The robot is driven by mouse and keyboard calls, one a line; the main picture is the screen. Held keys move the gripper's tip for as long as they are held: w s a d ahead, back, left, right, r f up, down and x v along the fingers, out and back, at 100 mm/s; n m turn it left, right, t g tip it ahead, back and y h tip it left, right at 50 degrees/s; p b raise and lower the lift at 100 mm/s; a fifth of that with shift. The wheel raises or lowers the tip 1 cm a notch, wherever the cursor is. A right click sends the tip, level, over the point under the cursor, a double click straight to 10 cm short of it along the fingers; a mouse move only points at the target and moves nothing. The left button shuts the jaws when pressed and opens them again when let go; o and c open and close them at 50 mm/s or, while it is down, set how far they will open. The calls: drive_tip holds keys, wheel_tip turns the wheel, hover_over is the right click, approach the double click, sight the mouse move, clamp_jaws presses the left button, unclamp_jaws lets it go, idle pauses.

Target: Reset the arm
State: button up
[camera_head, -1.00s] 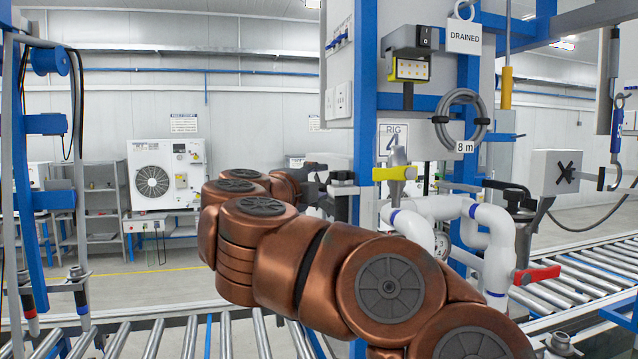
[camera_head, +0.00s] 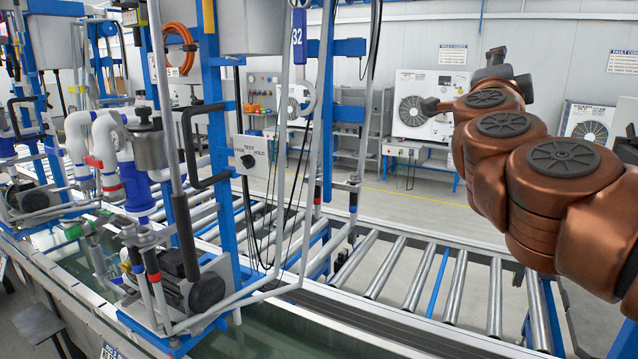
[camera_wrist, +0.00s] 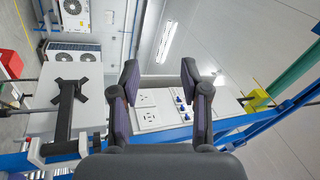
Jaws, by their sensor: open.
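My gripper (camera_wrist: 160,82) shows in the wrist view with its two dark fingers apart and nothing between them. Beyond the fingers are a white panel with sockets and switches (camera_wrist: 153,112) and the ceiling. My copper-coloured arm (camera_head: 560,165) is bent at the right of the head view, raised above the roller conveyor. Its dark far end is partly hidden behind the arm's links, so the fingers are not clear there.
In the wrist view, a light box with a black cross-shaped handle (camera_wrist: 68,98) is at left and a blue beam (camera_wrist: 240,122) runs below. In the head view, a pump rig (camera_head: 142,150) stands over a water trough at left, and the roller conveyor (camera_head: 420,285) is empty.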

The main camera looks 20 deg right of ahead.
drive_tip(key=w+a+f+n+t+y, duration=0.2)
drive_tip(key=w+a+f+n+y, duration=0.1)
drive_tip(key=a+n+y, duration=0.3)
drive_tip(key=w+a+f+n+t+y, duration=0.1)
drive_tip(key=w+a+f+n+y, duration=0.25)
drive_tip(key=a, duration=0.55)
drive_tip(key=w+a+f+n+t+y, duration=0.2)
drive_tip(key=w+a+n+y, duration=0.1)
drive_tip(key=a+n+y, duration=0.3)
drive_tip(key=s+a+f+n+g+y, duration=0.1)
drive_tip(key=a+f+n+g+y, duration=0.15)
drive_tip(key=a+f, duration=0.45)
drive_tip(key=s+a+f+n+g+y, duration=0.25)
drive_tip(key=a+f, duration=0.35)
drive_tip(key=f, duration=0.4)
drive_tip(key=s+a+f+n+g, duration=0.1)
drive_tip(key=s+f+n+g, duration=0.1)
drive_tip(key=s+f+g, duration=0.35)
drive_tip(key=s+a+f+n+g, duration=0.1)
drive_tip(key=s+f+n+g, duration=0.15)
drive_tip(key=s+f, duration=0.6)
drive_tip(key=s+d+f+g+h, duration=0.3)
drive_tip(key=s+d+f+g, duration=0.3)
drive_tip(key=s+f, duration=0.4)
drive_tip(key=s+g, duration=0.1)
drive_tip(key=s, duration=0.4)
drive_tip(key=shift+s+d+f+g, duration=0.15)
drive_tip(key=shift+s+d+g, duration=0.05)
drive_tip(key=shift+g, duration=0.1)
drive_tip(key=shift+h, duration=0.25)
